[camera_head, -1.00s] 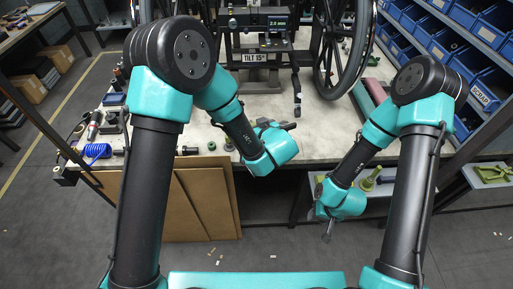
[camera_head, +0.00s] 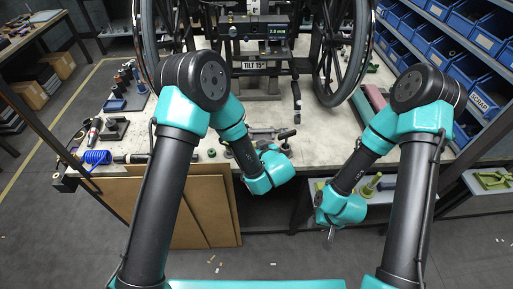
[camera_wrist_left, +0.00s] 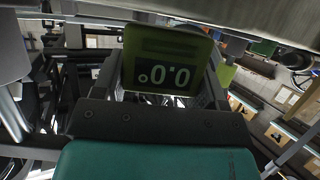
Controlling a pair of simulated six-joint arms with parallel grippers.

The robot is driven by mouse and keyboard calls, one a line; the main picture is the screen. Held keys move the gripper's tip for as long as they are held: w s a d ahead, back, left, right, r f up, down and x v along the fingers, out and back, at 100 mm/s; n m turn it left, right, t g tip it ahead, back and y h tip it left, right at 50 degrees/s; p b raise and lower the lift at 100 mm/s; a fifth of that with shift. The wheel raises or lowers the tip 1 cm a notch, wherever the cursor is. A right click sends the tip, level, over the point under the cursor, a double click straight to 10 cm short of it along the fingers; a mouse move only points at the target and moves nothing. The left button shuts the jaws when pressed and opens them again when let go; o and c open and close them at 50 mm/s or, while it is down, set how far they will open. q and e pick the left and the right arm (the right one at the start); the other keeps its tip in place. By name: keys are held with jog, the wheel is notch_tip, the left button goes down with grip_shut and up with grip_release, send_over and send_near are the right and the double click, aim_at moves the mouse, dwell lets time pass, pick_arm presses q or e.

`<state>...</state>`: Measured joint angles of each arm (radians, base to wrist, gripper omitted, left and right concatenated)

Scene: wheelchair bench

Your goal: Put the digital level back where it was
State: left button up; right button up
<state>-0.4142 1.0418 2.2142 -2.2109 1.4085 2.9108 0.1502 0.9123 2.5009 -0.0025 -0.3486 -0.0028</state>
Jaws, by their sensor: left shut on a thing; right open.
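My left gripper (camera_head: 286,142) is over the front edge of the bench, below the wheelchair frame (camera_head: 262,90). It is shut on the digital level (camera_wrist_left: 170,45), a yellow-green framed box whose display shows 0.0° upside down in the left wrist view. The level sits between the fingers just beyond the dark palm. In the head view I cannot make it out clearly near the gripper. My right gripper (camera_head: 328,238) is open and empty, hanging down in front of the bench's front edge.
The wheelchair's large wheels (camera_head: 346,55) stand at the back of the bench (camera_head: 205,135). A tilt plate (camera_head: 248,65) and a display unit (camera_head: 262,30) sit between them. A blue coil (camera_head: 97,157) and small tools lie left. Blue bins (camera_head: 480,75) line the right side.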

pick_arm(q)
jog(key=shift+f, duration=0.25)
jog(key=shift+f, duration=0.1)
jog(key=o, duration=1)
